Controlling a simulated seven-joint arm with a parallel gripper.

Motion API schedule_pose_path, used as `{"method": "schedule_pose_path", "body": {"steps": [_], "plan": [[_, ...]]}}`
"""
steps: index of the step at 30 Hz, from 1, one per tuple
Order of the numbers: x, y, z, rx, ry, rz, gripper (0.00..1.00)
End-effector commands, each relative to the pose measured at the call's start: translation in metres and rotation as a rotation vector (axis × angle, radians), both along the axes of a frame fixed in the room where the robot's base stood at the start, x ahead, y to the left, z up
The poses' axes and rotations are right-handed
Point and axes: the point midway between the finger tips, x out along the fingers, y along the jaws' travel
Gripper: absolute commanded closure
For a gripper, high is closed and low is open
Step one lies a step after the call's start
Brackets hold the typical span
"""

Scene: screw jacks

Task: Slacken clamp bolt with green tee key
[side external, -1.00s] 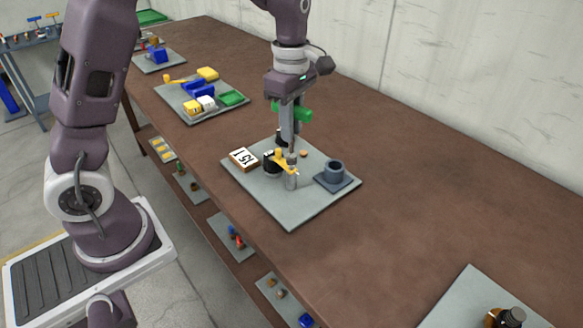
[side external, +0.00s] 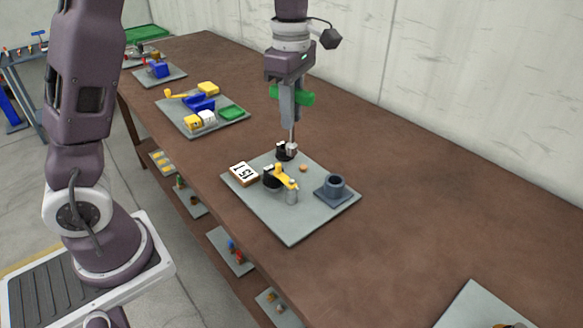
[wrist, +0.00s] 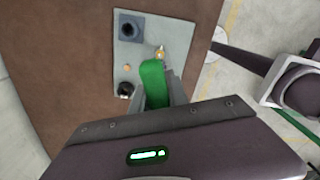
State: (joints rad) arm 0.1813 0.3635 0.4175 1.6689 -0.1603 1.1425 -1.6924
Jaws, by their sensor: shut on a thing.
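My gripper (side external: 289,118) is shut on the green tee key (side external: 305,98), holding it upright by its crossbar. The key's thin metal shank points down at a small black and silver part (side external: 287,151) at the back of the grey plate. I cannot tell whether the tip touches that part. In the wrist view, the green handle (wrist: 154,84) hides the shank and tip. Nearer the front, a black part with a yellow lever (side external: 285,177) stands by a silver post (side external: 292,196). The clamp bolt itself is too small to make out.
The grey plate (side external: 290,228) also holds a number card (side external: 241,173), a small orange button (side external: 303,168) and a dark square-based cup (side external: 335,188). Another plate with blue, yellow and green parts (side external: 202,104) lies to the left.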

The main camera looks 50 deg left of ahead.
Motion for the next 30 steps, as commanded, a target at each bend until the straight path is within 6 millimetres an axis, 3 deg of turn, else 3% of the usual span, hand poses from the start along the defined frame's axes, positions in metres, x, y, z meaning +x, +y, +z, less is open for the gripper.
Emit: {"method": "schedule_pose_path", "body": {"steps": [5,15,24,30], "plan": [[0.0,0.0,-0.012,-0.001,0.004,0.021,1.0],[-0.001,0.0,-0.073,0.0,0.003,0.005,1.0],[0.0,0.0,-0.07,0.0,-0.002,-0.507,1.0],[0.0,0.0,-0.07,0.001,-0.001,-0.659,1.0]]}}
